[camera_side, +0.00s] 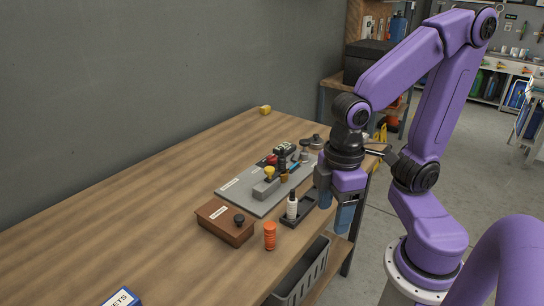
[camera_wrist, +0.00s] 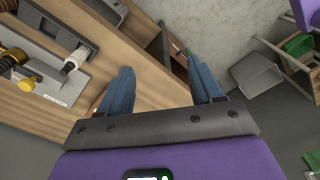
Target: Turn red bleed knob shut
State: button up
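The red knob (camera_side: 272,159) is small and sits toward the back of a grey plate (camera_side: 236,193) on the wooden bench, behind a yellow knob (camera_side: 269,172). I cannot make out the red knob in the wrist view, and its turned position is too small to tell. My gripper (camera_side: 336,208) hangs at the bench's right edge, to the right of the plate and apart from it. Its two blue fingers are spread with nothing between them. In the wrist view, the gripper (camera_wrist: 162,84) is over the bench edge and floor, with the yellow knob (camera_wrist: 27,84) at the far left.
Several dark fittings crowd the plate's far end. The bench's left side is mostly clear.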

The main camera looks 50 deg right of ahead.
jog(key=w+r+m, duration=0.3)
jog(key=w+m, duration=0.6)
jog(key=w, duration=0.6)
jog(key=m, duration=2.2)
send_over(272, 156)
jog(key=f, duration=0.1)
notch_tip(272, 156, down, 17)
jog(key=shift+d+f, duration=0.1)
jog(key=shift+c, duration=0.3)
jog(key=c, duration=1)
